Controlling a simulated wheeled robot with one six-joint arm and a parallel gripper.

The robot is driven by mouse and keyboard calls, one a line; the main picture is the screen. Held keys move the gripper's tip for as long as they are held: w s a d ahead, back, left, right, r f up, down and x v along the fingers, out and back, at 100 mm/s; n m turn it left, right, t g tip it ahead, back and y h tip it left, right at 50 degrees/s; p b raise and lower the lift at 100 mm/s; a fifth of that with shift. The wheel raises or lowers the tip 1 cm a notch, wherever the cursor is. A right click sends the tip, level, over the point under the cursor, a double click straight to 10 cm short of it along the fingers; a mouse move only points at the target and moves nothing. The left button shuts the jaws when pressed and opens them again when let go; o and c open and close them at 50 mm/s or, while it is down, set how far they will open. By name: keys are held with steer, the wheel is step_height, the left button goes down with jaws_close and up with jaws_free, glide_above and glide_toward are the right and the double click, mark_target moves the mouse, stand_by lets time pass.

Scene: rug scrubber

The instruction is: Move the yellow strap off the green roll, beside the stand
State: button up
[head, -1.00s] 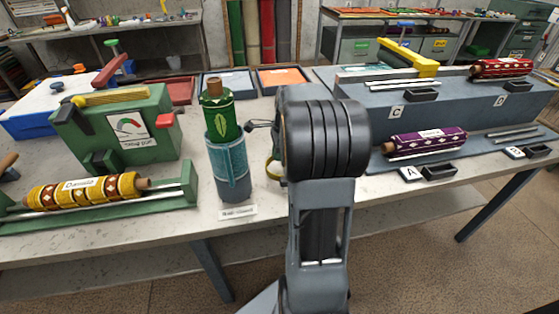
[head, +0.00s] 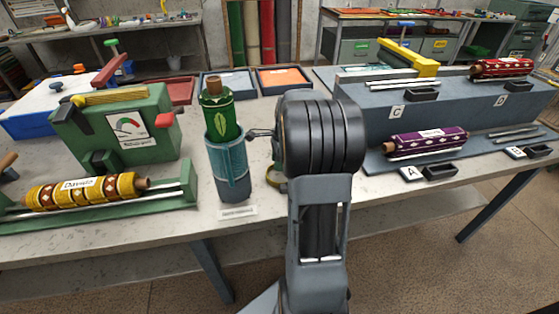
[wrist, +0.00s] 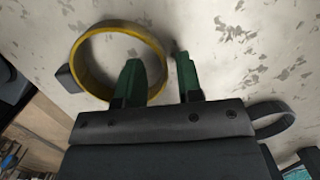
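The green roll (head: 219,120) stands upright in a teal and blue-grey stand (head: 228,180) in the head view, with no strap seen around its visible part. The yellow strap (head: 272,176), a ring, shows right of the stand, partly hidden by my arm. In the wrist view the strap (wrist: 98,33) appears to lie on the pale tabletop. My gripper (wrist: 159,60) has its two green fingers apart. The strap's near right side lies between them, with gaps visible. In the head view my arm hides the fingers.
A label card (head: 237,212) lies in front of the stand. A green rack with a yellow roll (head: 85,190) is at left. A grey stepped rack with a purple roll (head: 427,140) is at right.

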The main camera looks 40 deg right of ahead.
step_height(320, 180, up, 12)
steer(key=s+d+p, duration=0.1)
steer(key=shift+d+p, duration=0.3)
steer(key=shift+p, duration=0.1)
stand_by(0.6)
